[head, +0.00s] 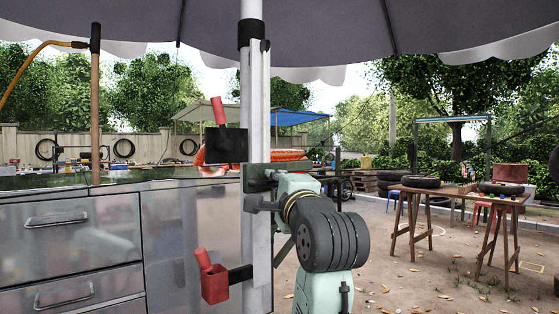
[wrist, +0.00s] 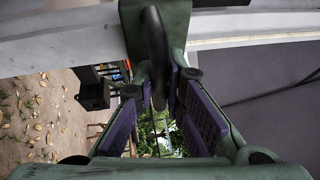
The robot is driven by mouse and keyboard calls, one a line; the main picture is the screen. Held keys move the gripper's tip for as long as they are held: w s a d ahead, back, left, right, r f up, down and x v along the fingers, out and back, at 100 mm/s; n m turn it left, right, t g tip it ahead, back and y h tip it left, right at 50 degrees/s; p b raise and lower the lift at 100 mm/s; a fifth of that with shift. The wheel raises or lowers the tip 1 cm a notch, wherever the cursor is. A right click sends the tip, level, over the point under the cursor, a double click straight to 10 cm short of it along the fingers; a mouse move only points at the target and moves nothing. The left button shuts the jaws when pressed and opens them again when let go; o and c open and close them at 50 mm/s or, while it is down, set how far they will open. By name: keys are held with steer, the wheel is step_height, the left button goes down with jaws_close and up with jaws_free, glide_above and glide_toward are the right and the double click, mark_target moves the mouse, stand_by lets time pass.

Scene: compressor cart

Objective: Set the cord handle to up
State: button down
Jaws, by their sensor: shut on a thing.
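My gripper (head: 262,190) is at the pale upright post (head: 256,110) in the head view, against its front side. In the wrist view the two green fingers with purple pads (wrist: 160,90) stand on either side of a dark, curved handle (wrist: 157,50), which I take to be the cord handle. The gripper is shut on it. The handle looks blurred and seen nearly edge-on, so its exact tilt is hard to tell. In the head view my wrist hides the handle.
A black box with a red grip (head: 218,112) and a red box with a red grip (head: 203,264) are beside the post. Steel drawers (head: 70,235) fill the left. A wooden table with tyres (head: 470,192) stands at the right on open ground.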

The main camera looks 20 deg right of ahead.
step_height(320, 180, down, 16)
steer(key=b, duration=0.6)
steer(key=shift+r, duration=0.25)
steer(key=c, duration=1.7)
jaws_free()
steer(key=shift+r, duration=0.1)
steer(key=shift+o, duration=0.2)
steer(key=shift+s, duration=0.1)
steer(key=s+f, duration=0.2)
steer(key=s, duration=0.9)
steer(key=shift+s+a, duration=0.3)
steer(key=shift+s, duration=0.1)
